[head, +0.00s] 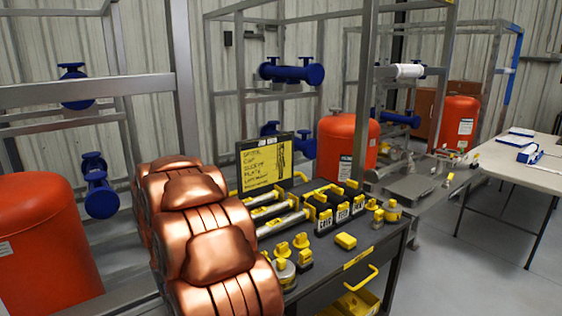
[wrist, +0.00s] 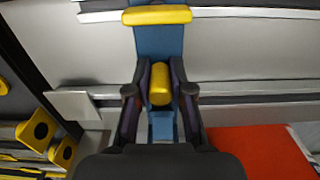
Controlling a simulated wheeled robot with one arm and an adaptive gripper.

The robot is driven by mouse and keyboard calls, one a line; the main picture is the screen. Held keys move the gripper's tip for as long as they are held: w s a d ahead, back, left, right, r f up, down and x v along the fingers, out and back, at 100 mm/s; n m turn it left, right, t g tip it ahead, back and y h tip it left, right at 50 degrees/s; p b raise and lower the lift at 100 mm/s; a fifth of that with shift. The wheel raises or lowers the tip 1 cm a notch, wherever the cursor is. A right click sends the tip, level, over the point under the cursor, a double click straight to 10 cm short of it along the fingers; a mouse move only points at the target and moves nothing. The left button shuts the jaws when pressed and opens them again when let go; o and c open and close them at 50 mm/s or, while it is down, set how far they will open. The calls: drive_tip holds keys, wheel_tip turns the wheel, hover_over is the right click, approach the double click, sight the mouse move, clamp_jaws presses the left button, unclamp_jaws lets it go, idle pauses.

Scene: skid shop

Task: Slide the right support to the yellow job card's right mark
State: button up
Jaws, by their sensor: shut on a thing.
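In the wrist view, my gripper (wrist: 159,92) is shut on a yellow grip (wrist: 160,84). The grip sits on a blue upright piece (wrist: 155,42) that looks like a support, with a yellow bar (wrist: 157,15) across its far end. I cannot tell from this view which support it is. In the head view, a yellow card (head: 264,164) with dark writing stands on a black board at the back of the tool cart. Its writing is too small to read surely, and no right mark can be made out. My gripper is hidden in the head view.
Pale metal rails (wrist: 257,88) run across the wrist view, with an orange surface (wrist: 262,152) at lower right. The dark cart (head: 372,243) holds several yellow-handled tools. Orange tanks (head: 345,140), metal frames and a pale table (head: 530,158) stand around it.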

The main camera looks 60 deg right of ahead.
clamp_jaws()
drive_tip(key=shift+w+a+b, duration=0.15)
drive_tip(key=shift+w+a, duration=0.2)
drive_tip(key=shift+a, duration=0.5)
drive_tip(key=shift+w+a+b, duration=0.15)
drive_tip(key=shift+w+a, duration=0.2)
drive_tip(key=shift+a, duration=0.45)
drive_tip(key=shift+w+a, duration=0.35)
drive_tip(key=shift+a, duration=0.45)
drive_tip(key=shift+w+a, duration=0.35)
drive_tip(key=shift+a, duration=0.55)
drive_tip(key=shift+w+a+b, duration=0.2)
drive_tip(key=shift+w+a, duration=0.15)
drive_tip(key=shift+a, duration=0.4)
drive_tip(key=shift+w+a+b, duration=0.15)
drive_tip(key=shift+w+a, duration=0.15)
drive_tip(key=shift+a, duration=0.6)
